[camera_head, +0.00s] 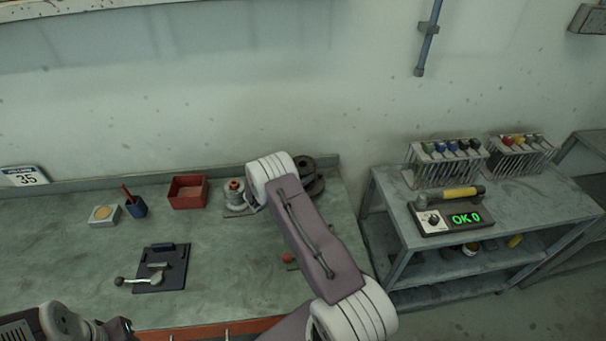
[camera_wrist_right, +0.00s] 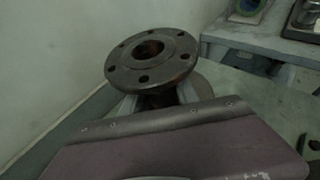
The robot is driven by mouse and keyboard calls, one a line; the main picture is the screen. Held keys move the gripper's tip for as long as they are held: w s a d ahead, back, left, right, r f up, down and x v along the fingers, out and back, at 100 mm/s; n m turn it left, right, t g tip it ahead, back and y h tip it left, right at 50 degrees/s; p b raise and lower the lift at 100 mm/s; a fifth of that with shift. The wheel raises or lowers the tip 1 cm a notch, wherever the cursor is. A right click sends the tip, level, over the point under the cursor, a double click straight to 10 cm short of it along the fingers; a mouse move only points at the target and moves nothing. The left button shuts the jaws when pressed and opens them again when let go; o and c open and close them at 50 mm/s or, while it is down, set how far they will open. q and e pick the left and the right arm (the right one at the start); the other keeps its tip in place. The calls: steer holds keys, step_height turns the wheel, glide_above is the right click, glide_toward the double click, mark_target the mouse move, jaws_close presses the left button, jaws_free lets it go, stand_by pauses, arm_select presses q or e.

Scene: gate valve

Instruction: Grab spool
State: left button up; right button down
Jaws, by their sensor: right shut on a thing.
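The spool (camera_head: 304,163) is a dark metal piece with a round flange. It stands at the back right of the green workbench, partly hidden behind my right arm in the head view. In the right wrist view the spool's top flange (camera_wrist_right: 150,55) shows a centre bore and several bolt holes. My right gripper (camera_wrist_right: 158,98) is shut on the spool's neck below that flange, with a pale finger on each side. The fingertips are partly covered by my wrist housing. Part of my left arm shows at the bottom left of the head view; its jaws cannot be made out clearly.
A grey fitting with a red top (camera_head: 236,190) stands left of my right arm. A side table (camera_head: 400,212) with a tester stands right, past a gap.

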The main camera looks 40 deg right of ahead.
mark_target(303, 166)
stand_by(0.4)
steer(key=shift+w+d+r, duration=0.1)
steer(key=shift+r, duration=0.5)
step_height(303, 166, up, 3)
steer(key=shift+r+b, duration=0.1)
steer(key=shift+b, duration=0.4)
steer(key=s+d+r+b, duration=0.1)
steer(key=s+r+b, duration=0.1)
steer(key=s+r, duration=0.4)
steer(key=s, duration=0.5)
steer(key=shift+s+d+r, duration=0.3)
steer(key=shift+d+r, duration=0.05)
